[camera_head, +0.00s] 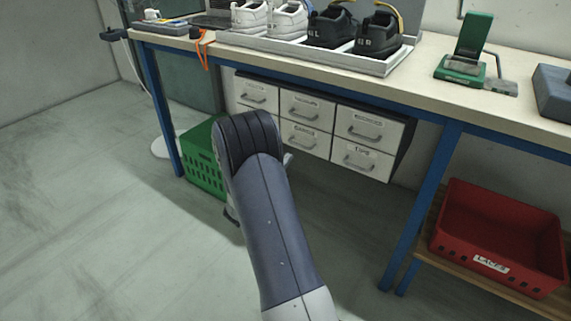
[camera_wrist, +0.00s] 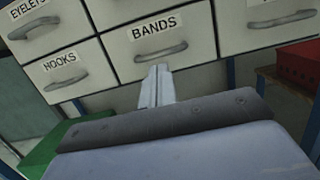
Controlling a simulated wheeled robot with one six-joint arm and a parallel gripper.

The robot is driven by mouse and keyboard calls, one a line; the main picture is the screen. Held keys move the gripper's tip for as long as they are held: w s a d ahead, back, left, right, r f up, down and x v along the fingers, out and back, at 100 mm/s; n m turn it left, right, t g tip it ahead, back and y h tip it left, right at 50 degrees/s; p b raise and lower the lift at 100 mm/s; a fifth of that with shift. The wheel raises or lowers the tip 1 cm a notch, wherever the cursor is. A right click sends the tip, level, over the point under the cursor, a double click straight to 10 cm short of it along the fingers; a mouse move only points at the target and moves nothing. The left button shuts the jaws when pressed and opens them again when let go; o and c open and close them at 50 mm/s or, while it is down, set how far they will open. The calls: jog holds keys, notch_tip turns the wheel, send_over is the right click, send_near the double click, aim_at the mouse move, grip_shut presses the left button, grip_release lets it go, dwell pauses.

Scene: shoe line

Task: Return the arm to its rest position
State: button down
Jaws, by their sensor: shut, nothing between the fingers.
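My arm (camera_head: 262,215) reaches up from the bottom of the head view, in front of the workbench. Its bent dark joint stands below the bench top, before the drawers. In the wrist view my gripper (camera_wrist: 158,72) shows as two pale fingers pressed together, with nothing between them. The fingertips appear just below the handle of the drawer labelled BANDS (camera_wrist: 190,54); I cannot tell the gap to the drawer front. In the head view the arm hides most of the gripper.
The workbench (camera_head: 420,92) carries a shoe tray (camera_head: 375,66) with white and black shoes, and a green press (camera_head: 470,60). White drawers (camera_head: 372,127) hang below, all looking closed. A green crate (camera_head: 199,160) and a red crate (camera_head: 497,235) stand lower. Floor at left is clear.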

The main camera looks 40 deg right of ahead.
jog(key=p+v, duration=0.2)
jog(key=v, duration=0.7)
jog(key=shift+a, duration=0.3)
jog(key=b+x, duration=0.2)
jog(key=x, duration=1.1)
jog(key=shift+d, duration=0.25)
jog(key=shift+f, duration=0.15)
